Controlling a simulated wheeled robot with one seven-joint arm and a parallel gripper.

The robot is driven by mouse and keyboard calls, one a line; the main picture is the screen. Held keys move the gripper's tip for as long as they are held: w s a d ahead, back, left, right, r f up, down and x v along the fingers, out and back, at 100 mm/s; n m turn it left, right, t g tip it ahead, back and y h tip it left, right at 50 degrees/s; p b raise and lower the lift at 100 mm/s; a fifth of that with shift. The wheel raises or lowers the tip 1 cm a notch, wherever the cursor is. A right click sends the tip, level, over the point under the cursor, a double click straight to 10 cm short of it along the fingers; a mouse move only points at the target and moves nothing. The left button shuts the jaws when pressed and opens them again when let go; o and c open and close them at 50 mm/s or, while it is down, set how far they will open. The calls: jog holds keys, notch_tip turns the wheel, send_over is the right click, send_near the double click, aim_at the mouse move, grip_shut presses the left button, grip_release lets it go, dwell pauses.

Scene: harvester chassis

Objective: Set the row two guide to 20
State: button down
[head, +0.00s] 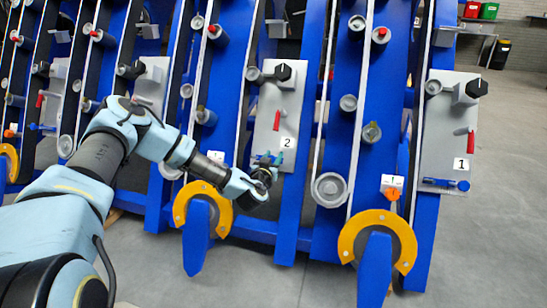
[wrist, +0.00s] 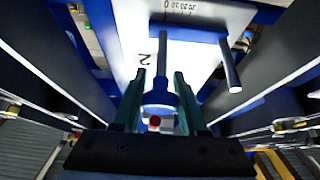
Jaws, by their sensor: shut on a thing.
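The row two panel (head: 277,120) is a grey plate with a "2" label (head: 288,142), a black knob and a red handle. My gripper (head: 268,159) is at its lower end. In the wrist view, the teal fingers (wrist: 158,90) are on either side of the blue guide piece (wrist: 159,98), shut on it. The scale is cut off at the top edge, and I cannot tell which mark the guide stands at. My wrist hides part of the guide in the head view.
The row one panel (head: 448,135) stands to the right, with its own blue guide (head: 446,184). Orange-yellow rings (head: 203,207) sit below the blue frames. In the wrist view, a dark bar (wrist: 230,65) stands out right of the fingers. Open floor lies at the right.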

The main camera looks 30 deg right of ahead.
dwell(0.4)
jog(key=shift+w+a+p, duration=0.35)
jog(key=shift+w+a, duration=0.35)
jog(key=shift+a, duration=0.05)
jog(key=shift+c, duration=2.4)
grip_release()
jog(key=shift+s, duration=0.1)
jog(key=p+v, duration=0.2)
jog(key=v, duration=0.8)
jog(key=shift+s+a, duration=0.2)
jog(key=shift+a, duration=0.1)
